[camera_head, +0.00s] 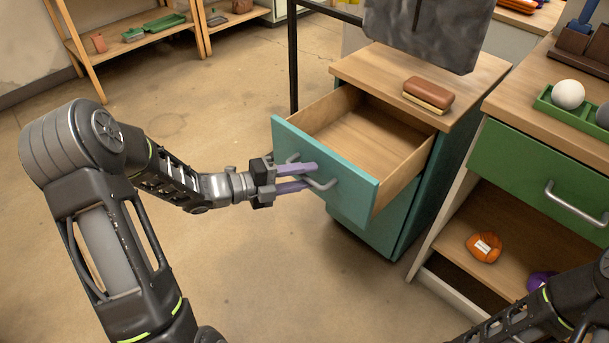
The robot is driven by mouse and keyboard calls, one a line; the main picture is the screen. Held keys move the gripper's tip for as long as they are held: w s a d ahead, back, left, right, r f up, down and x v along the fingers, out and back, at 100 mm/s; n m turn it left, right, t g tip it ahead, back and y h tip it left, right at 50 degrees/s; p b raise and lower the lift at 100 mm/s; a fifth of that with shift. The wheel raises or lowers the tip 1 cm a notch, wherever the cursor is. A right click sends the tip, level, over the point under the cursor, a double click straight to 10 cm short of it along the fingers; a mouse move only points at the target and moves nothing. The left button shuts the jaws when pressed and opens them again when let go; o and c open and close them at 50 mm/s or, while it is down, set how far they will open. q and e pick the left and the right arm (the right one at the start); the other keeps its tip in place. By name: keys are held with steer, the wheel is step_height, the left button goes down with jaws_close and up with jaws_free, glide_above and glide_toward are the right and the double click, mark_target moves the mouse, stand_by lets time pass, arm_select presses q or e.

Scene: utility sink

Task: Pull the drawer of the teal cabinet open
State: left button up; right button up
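The teal cabinet (408,206) stands right of centre. Its top drawer (330,170) is pulled well out, and its bare wooden inside shows. A silver bar handle (323,185) sits on the teal drawer front. My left gripper (305,177) is at this handle, with one purple finger above the bar and one below. The fingers are close together and look shut on the handle, though they hide its middle part. My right arm shows at the bottom right, but its gripper is out of view.
A brown brush-like block (428,94) lies on the cabinet top, below a hanging grey slab (425,30). A green-drawered unit (540,170) stands close on the right. A dark post (293,60) rises behind the drawer. The floor at front and left is clear.

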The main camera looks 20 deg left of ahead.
arm_select(q)
steer(key=v, duration=0.7)
steer(key=shift+s+a+p, duration=0.2)
steer(key=shift+p, duration=0.2)
steer(key=shift+r, duration=0.1)
